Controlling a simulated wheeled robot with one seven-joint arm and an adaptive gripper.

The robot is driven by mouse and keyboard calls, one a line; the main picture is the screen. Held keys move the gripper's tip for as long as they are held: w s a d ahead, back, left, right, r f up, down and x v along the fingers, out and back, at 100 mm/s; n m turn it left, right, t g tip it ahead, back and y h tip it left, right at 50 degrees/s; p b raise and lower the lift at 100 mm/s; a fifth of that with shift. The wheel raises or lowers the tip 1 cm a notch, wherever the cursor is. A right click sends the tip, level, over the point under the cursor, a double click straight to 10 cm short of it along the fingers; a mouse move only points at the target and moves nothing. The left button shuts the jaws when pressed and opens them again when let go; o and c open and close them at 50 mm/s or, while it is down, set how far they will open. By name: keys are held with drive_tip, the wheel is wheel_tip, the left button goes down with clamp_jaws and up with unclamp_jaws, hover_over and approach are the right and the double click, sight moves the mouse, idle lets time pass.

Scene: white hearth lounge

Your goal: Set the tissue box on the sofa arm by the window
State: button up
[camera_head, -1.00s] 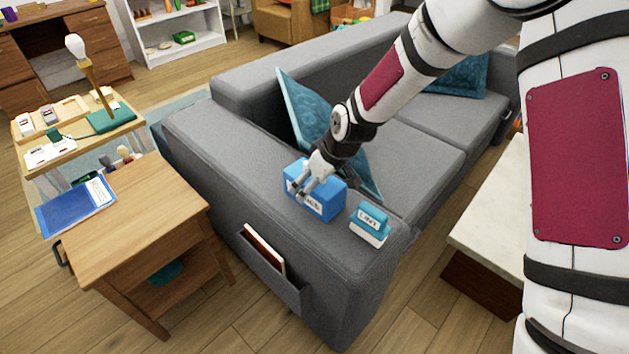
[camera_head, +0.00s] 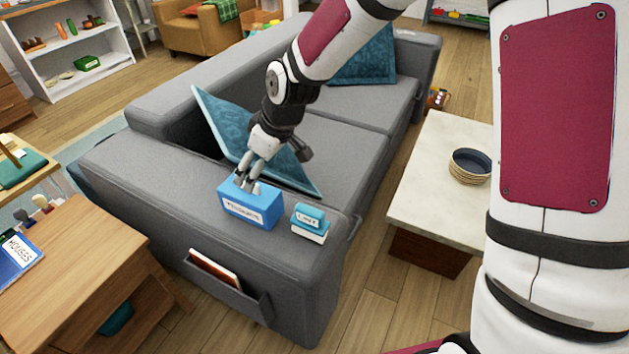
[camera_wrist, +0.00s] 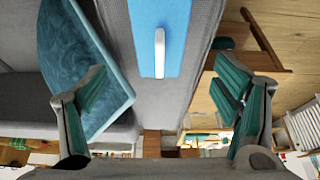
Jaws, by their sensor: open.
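The blue tissue box (camera_head: 250,205), with a white label on its front, sits on the grey sofa arm (camera_head: 150,185). My gripper (camera_head: 247,182) is at the top of the box, toward its back left. In the wrist view the blue box (camera_wrist: 145,50) is at the top middle, with a white strip along its face. My gripper's fingers (camera_wrist: 163,92) are spread wide on either side, apart from the box, with nothing between them. Whether any finger touches the box I cannot tell.
A teal cushion (camera_head: 215,120) leans close behind my gripper. A wooden side table (camera_head: 70,270) is at left, and a pale low table (camera_head: 430,190) with stacked bowls at right.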

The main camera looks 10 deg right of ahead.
drive_tip(key=s+d+r+m+h, duration=0.4)
drive_tip(key=s+d+r+m, duration=0.1)
drive_tip(key=s+d+r, duration=0.9)
drive_tip(key=s+d+r+m, duration=0.1)
drive_tip(key=s+d+m, duration=0.1)
drive_tip(key=s, duration=0.8)
drive_tip(key=s+d+r+m+g, duration=0.1)
drive_tip(key=s+d+m, duration=0.2)
drive_tip(key=s, duration=0.8)
drive_tip(key=shift+d+r, duration=0.15)
drive_tip(key=shift+d, duration=0.65)
wheel_tip(320, 180, up, 15)
drive_tip(key=t+p, duration=0.2)
drive_tip(key=p, duration=1.1)
drive_tip(key=shift+d+f, duration=0.15)
drive_tip(key=shift+f, duration=0.05)
